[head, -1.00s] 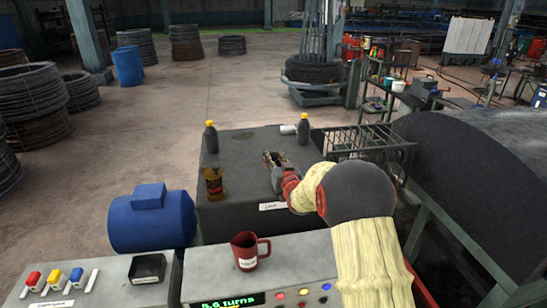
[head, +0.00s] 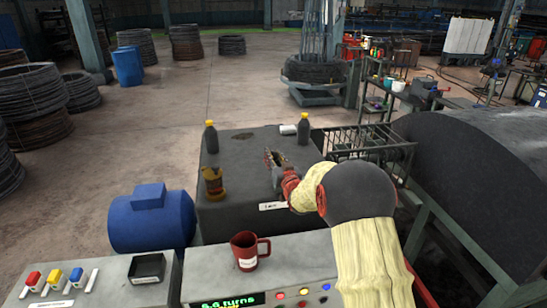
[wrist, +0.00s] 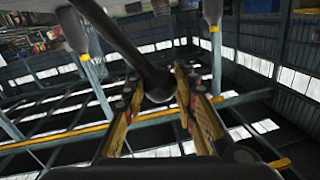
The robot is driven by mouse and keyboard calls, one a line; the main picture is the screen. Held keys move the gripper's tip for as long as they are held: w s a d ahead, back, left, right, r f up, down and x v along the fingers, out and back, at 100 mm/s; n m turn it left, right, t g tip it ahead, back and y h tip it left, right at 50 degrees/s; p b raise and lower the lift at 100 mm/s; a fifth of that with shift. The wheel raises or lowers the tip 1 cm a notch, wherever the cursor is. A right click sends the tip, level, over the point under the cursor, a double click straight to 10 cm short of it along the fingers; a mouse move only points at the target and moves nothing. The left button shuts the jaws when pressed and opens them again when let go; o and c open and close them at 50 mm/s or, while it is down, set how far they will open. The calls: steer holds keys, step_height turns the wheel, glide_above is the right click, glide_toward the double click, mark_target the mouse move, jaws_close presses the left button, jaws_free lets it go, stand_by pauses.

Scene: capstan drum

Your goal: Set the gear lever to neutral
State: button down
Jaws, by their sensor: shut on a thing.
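My gripper (head: 277,161) is over the dark grey gearbox housing (head: 235,214), near its right side. In the wrist view, my gripper (wrist: 160,98) has its yellow-padded fingers on either side of the rounded dark end of the gear lever (wrist: 130,50) and is shut on it. The lever's dark rod runs from that end to the upper left of the wrist view. In the head view my gripper and arm hide the lever, so I cannot tell which gear position it is in. A small white label (head: 272,206) lies on the housing's front edge.
Two dark bottles with yellow caps (head: 210,137) (head: 304,128) and a brown container (head: 213,183) stand on the housing. A red mug (head: 247,250) stands on the control panel in front. A blue motor (head: 150,221) is at left, a large dark drum (head: 485,165) at right.

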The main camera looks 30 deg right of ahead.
steer(key=s+d+r+m+b, duration=0.2)
steer(key=d+m+b, duration=0.1)
steer(key=d, duration=0.4)
steer(key=shift+d+m+t+b, duration=0.3)
steer(key=shift+d+m+b, duration=0.1)
steer(key=shift+m, duration=0.2)
steer(key=shift+s, duration=0.1)
steer(key=c, duration=1.4)
jaws_free()
steer(key=shift+s, duration=0.15)
steer(key=s+a, duration=0.2)
steer(key=s, duration=0.9)
steer(key=shift+s+f, duration=0.3)
